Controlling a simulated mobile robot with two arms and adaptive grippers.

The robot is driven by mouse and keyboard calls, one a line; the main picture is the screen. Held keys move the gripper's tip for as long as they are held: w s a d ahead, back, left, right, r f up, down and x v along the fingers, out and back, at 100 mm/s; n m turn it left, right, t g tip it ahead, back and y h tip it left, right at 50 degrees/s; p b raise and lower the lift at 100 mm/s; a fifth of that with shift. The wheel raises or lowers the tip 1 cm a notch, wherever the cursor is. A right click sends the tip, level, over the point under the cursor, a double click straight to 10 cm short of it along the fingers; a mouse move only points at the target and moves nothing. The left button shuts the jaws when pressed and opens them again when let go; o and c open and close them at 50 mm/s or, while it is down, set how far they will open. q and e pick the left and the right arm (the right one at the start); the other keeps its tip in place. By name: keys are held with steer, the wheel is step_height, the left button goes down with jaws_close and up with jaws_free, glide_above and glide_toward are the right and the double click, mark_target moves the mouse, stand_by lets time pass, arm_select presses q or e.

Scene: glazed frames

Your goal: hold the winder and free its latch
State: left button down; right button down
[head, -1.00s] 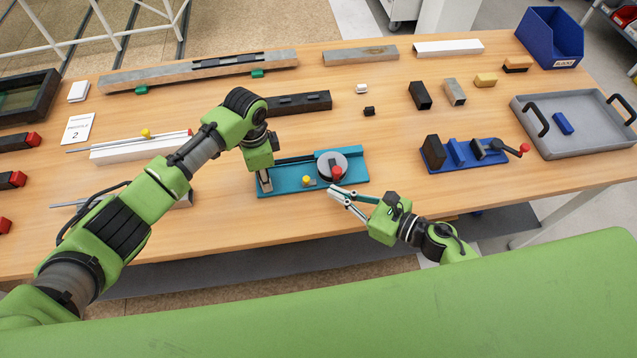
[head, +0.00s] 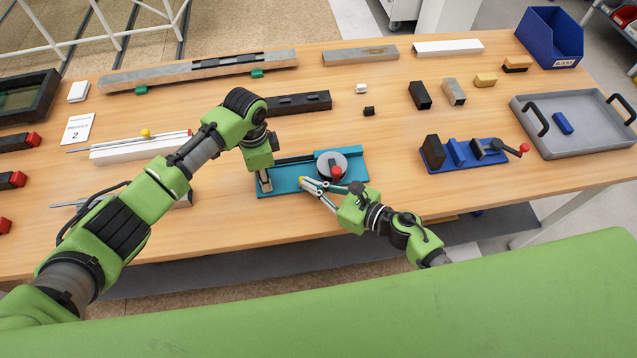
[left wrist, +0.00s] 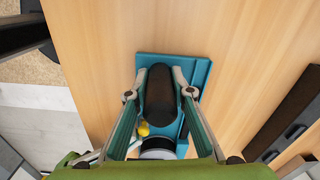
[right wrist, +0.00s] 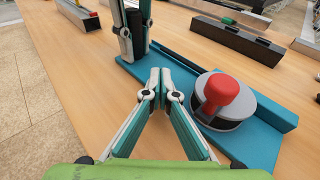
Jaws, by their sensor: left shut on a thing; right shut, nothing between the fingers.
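The winder is a teal base (head: 290,167) with a grey disc (head: 326,162) and a red knob (head: 336,172). My left gripper (head: 265,184) is shut on the winder's dark upright grip (left wrist: 160,92) at the base's left end. A small yellow knob (left wrist: 143,129) shows between grip and disc in the left wrist view. My right gripper (head: 304,182) is shut and empty, its tips over the base's front, at the yellow knob's place. In the right wrist view its fingers hide that knob; whether they touch it I cannot tell.
A dark bar (head: 300,103) lies behind the winder. A white block (head: 125,153) with a rod is to the left. Bare wood lies between winder and blue fixture.

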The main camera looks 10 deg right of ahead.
arm_select(q)
steer(key=shift+s+f, duration=0.25)
arm_select(e)
steer(key=shift+a, duration=0.6)
steer(key=shift+d, duration=0.1)
arm_select(q)
steer(key=shift+a, duration=0.1)
arm_select(e)
steer(key=v, duration=1.4)
steer(key=shift+s, duration=0.1)
arm_select(q)
steer(key=c, duration=1.7)
jaws_free()
steer(key=shift+w, duration=0.1)
